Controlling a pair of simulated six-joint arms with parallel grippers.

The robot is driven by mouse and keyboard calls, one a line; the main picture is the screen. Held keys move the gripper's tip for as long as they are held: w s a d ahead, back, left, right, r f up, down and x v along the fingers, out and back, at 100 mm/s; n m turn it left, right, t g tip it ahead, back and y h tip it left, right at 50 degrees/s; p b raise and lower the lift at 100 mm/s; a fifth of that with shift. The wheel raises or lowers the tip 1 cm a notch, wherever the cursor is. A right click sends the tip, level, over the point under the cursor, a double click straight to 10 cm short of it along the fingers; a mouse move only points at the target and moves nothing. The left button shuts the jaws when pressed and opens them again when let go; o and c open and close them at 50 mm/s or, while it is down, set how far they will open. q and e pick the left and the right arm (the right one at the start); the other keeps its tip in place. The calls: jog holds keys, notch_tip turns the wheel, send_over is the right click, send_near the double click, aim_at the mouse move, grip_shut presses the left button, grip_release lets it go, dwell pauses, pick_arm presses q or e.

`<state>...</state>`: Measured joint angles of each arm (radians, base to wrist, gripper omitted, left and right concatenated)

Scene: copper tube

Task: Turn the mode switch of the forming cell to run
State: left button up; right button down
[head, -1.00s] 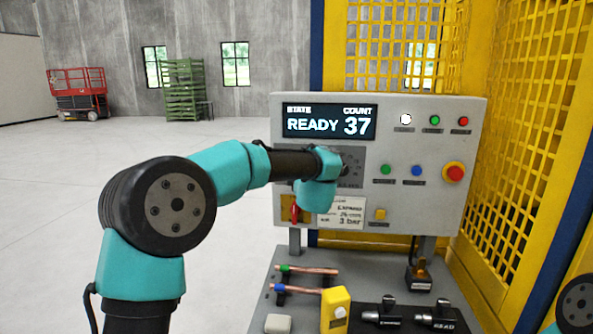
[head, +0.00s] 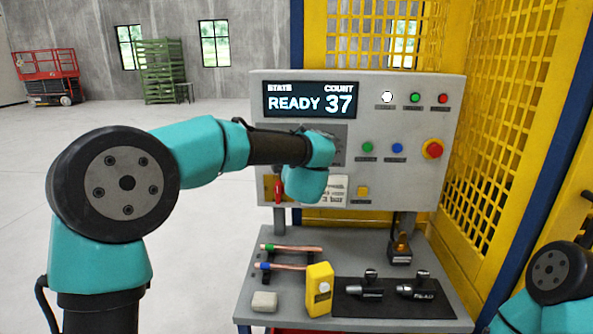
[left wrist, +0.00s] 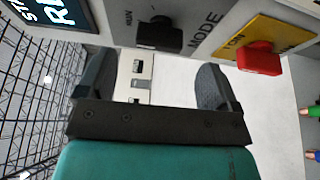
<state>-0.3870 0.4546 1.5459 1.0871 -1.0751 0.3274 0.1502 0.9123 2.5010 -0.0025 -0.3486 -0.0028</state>
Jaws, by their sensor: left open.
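In the head view the knob is hidden behind my left wrist. My left gripper (left wrist: 155,70) is open. In the left wrist view the knob shows just above the gap between its two fingers, with nothing held. Whether the fingers are level with the knob in depth I cannot tell. The panel display (head: 311,99) reads READY and 37. My right gripper is out of view; only part of that arm shows at bottom right.
A red rotary switch (left wrist: 258,58) on a yellow plate sits close beside the mode switch. A red emergency button (head: 434,149) and several coloured buttons are on the panel. The bench below holds copper tubes (head: 295,249), a yellow box (head: 319,290) and black tools. Yellow fencing stands at right.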

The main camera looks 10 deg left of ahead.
pick_arm(q)
jog(key=v, duration=1.2)
jog(key=shift+a, duration=0.1)
